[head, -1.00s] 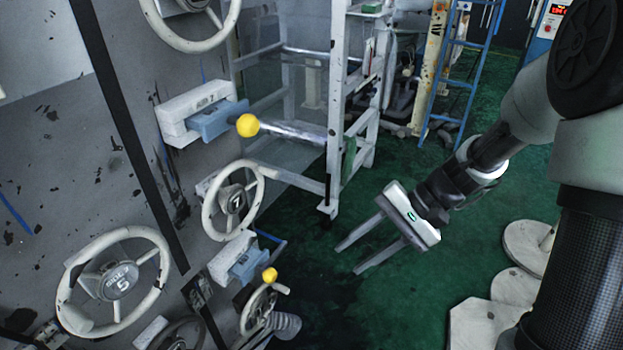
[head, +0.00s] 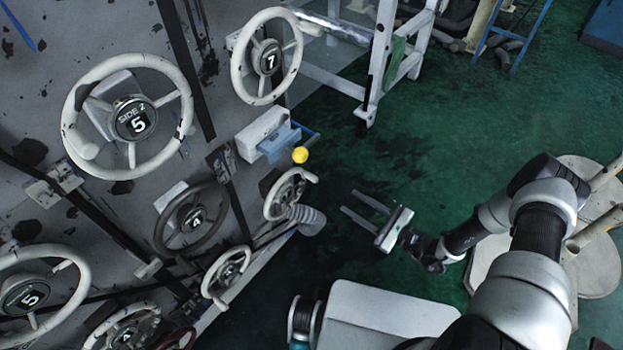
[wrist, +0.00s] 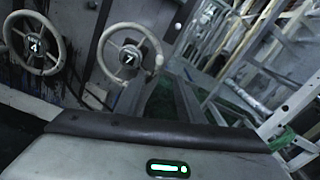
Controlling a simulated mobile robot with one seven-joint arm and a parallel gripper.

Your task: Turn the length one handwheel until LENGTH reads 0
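Several handwheels are on the grey machine face at left in the head view: a white one marked SIDE 2 (head: 133,120), a white one marked 7 (head: 268,58), a dark-rimmed one (head: 192,217), a small white one (head: 284,193) and a white one at lower left (head: 25,297). I cannot read which is length one, and no LENGTH reading is legible. My gripper (head: 348,200) is open and empty, fingers pointing left, apart from the wheels.
A white frame (head: 380,60) stands at the back. Pale round discs (head: 590,250) lie at right. Green floor (head: 440,140) is clear between them.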

